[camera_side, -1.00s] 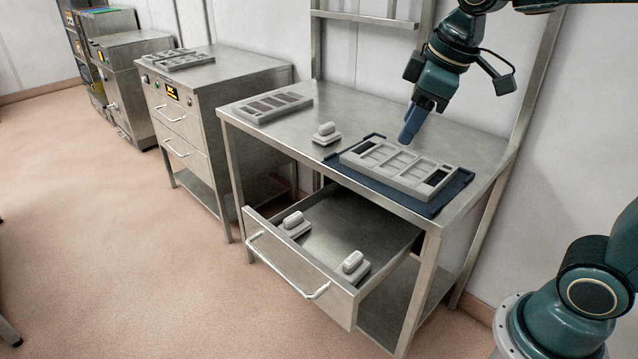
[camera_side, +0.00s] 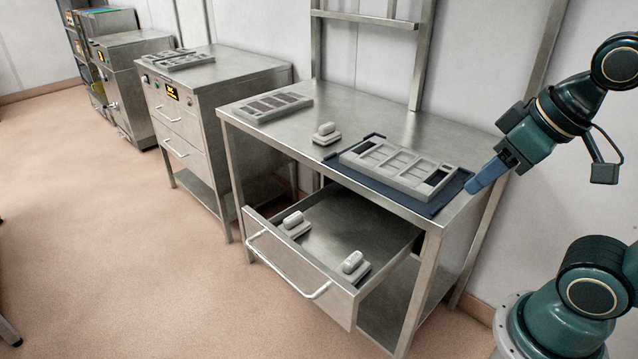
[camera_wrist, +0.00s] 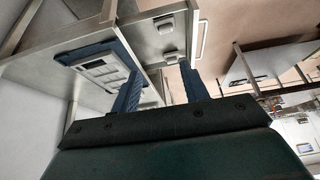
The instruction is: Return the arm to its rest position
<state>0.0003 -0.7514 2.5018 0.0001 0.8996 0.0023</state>
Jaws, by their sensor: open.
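My gripper (camera_side: 480,184) is at the right end of the steel table (camera_side: 470,140) in the side view, its blue fingers pointing down and left. In the wrist view my gripper (camera_wrist: 160,82) shows two blue fingers spread apart with nothing between them. The grey mould tray (camera_side: 398,170) lies on a dark blue mat (camera_side: 432,209) on the table, left of my gripper. The tray and mat also show at the left of the wrist view.
The table's drawer (camera_side: 300,284) is pulled open, with two grey blocks (camera_side: 294,224) (camera_side: 352,266) inside. Another block (camera_side: 326,133) and a flat mould (camera_side: 270,105) stand on the table. A steel cabinet (camera_side: 235,75) is further left. The floor in front is clear.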

